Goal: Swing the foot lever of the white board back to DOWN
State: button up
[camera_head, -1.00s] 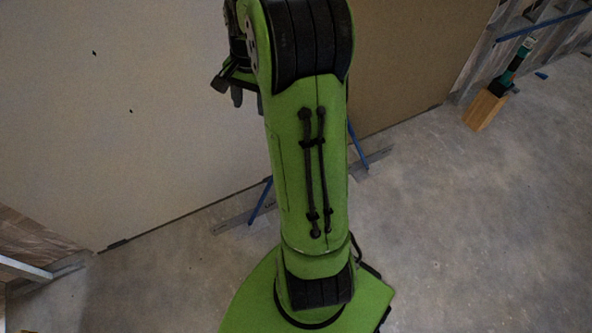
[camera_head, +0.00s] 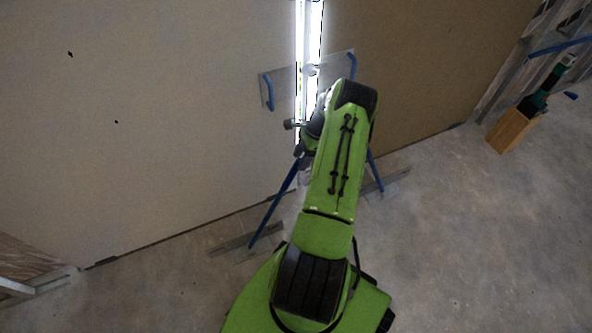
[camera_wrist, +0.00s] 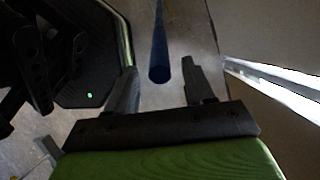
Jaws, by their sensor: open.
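The white board (camera_head: 110,110) stands at the left, its lower edge along the floor. A blue lever (camera_head: 276,208) slants from near my wrist down to a metal foot plate (camera_head: 232,241) on the floor at the board's right end. In the wrist view a blue bar (camera_wrist: 159,45) has its near end between my two open fingers, apart from both; it looks like this lever, though I cannot be sure. My gripper (camera_wrist: 157,80) is open and empty. In the head view my arm and wrist hide the fingertips and possibly the lever's top.
A brown board (camera_head: 420,70) stands right of a bright gap (camera_head: 309,40). Plates with blue handles (camera_head: 268,92) flank the gap. Another blue lever (camera_head: 375,173) and foot plate (camera_head: 393,183) are on the right. A wooden box (camera_head: 510,131) holds a green tool.

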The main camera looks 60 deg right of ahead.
jog(key=b+x, duration=0.1)
jog(key=x, duration=0.4)
jog(key=shift+c, duration=0.5)
grip_shut()
